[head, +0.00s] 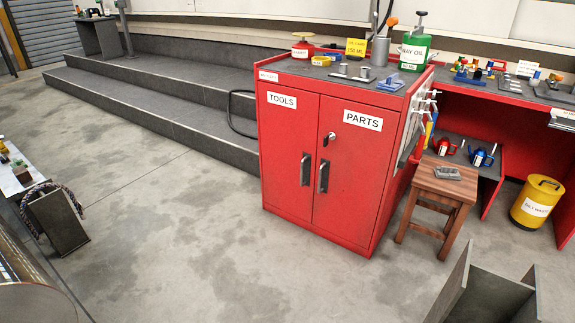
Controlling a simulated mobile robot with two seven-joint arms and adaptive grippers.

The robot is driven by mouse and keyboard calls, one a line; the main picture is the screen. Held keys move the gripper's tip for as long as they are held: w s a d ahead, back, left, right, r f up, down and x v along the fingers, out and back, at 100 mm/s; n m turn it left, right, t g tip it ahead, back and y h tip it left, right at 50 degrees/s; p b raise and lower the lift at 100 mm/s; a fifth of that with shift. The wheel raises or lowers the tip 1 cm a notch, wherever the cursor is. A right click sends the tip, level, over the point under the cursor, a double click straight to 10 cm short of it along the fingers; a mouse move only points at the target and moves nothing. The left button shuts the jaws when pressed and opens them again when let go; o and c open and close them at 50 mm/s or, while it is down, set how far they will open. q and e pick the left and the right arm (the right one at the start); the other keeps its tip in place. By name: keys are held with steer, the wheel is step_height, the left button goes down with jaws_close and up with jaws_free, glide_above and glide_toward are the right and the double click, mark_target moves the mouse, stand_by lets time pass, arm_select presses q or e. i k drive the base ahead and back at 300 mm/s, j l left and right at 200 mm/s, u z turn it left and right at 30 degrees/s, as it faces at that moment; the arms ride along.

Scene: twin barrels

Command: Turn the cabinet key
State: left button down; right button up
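The red cabinet (285,160) stands right of the middle, with two closed doors labelled TOOLS and PARTS. The key (331,136) sits in a round lock near the upper left of the PARTS door, below its label. Its exact angle is too small to tell. Two dark vertical handles (306,170) are on the doors, one on each side of the seam. Neither of my grippers shows in the head view, and nothing touches the key.
A wooden stool (440,190) with a grey item on top stands close to the cabinet's right side. A yellow bin (537,203) is further right. Grey steps (165,105) run behind. A grey metal beam (485,295) is at the lower right. The floor before the cabinet is clear.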

mark_target(326, 139)
steer(key=i+j+z, duration=0.2)
steer(key=i, duration=0.3)
steer(key=i+j+z, duration=0.25)
steer(key=i, duration=0.3)
steer(key=j+z, duration=0.2)
steer(key=i+l, duration=0.05)
